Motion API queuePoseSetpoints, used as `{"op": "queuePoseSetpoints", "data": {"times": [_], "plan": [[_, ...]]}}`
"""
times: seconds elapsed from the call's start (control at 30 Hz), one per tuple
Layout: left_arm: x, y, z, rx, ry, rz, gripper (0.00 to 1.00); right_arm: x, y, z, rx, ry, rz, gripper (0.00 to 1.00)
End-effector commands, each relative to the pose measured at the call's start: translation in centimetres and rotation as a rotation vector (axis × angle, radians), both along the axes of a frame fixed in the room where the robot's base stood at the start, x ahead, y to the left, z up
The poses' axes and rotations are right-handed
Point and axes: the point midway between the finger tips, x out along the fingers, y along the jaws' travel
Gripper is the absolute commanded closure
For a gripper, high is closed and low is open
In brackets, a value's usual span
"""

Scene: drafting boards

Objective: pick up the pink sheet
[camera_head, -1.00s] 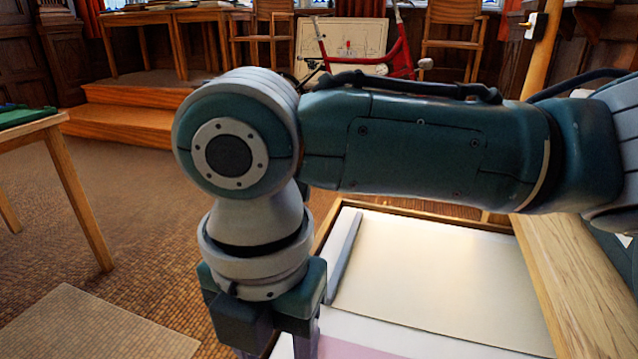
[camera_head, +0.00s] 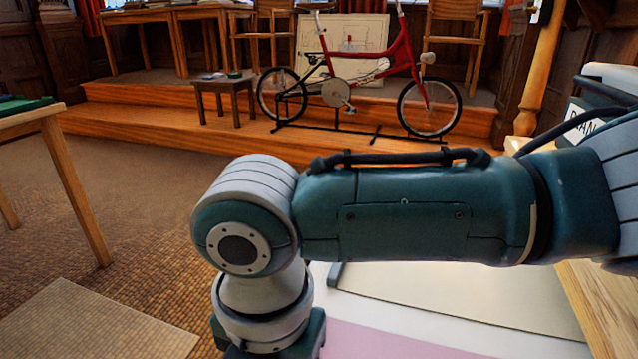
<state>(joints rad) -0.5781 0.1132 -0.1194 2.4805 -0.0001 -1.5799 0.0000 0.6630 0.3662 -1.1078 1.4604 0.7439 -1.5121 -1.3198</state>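The pink sheet (camera_head: 390,343) lies flat at the bottom of the view, on a white surface. Its lower part is cut off by the picture edge, and its left end is partly covered by my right gripper. My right arm comes in from the right and bends down at the wrist. My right gripper (camera_head: 268,345) points downward at the sheet's left side. Its fingers are below the picture, so its opening and any contact with the sheet are hidden. My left gripper is not in view.
A large cream sheet (camera_head: 455,292) lies behind the pink one, partly hidden by my arm. A grey bar (camera_head: 334,276) is at its left edge. A wooden edge (camera_head: 588,300) runs along the right. A wooden table (camera_head: 62,150) stands left; a red bicycle (camera_head: 400,55) stands behind.

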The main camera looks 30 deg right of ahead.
Motion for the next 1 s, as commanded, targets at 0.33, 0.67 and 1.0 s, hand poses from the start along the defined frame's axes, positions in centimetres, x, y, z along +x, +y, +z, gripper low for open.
{"op": "queuePoseSetpoints", "data": {"times": [0.33, 0.67, 1.0], "plan": [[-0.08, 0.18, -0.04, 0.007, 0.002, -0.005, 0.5, 0.0, -0.02, 0.04, 0.0, 0.0, 0.0, 0.88], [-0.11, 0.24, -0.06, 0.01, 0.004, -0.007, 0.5, 0.0, -0.02, 0.04, 0.0, 0.0, -0.001, 1.0], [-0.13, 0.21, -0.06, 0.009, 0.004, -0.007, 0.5, 0.01, -0.03, 0.05, 0.0, 0.0, -0.001, 1.0]]}}
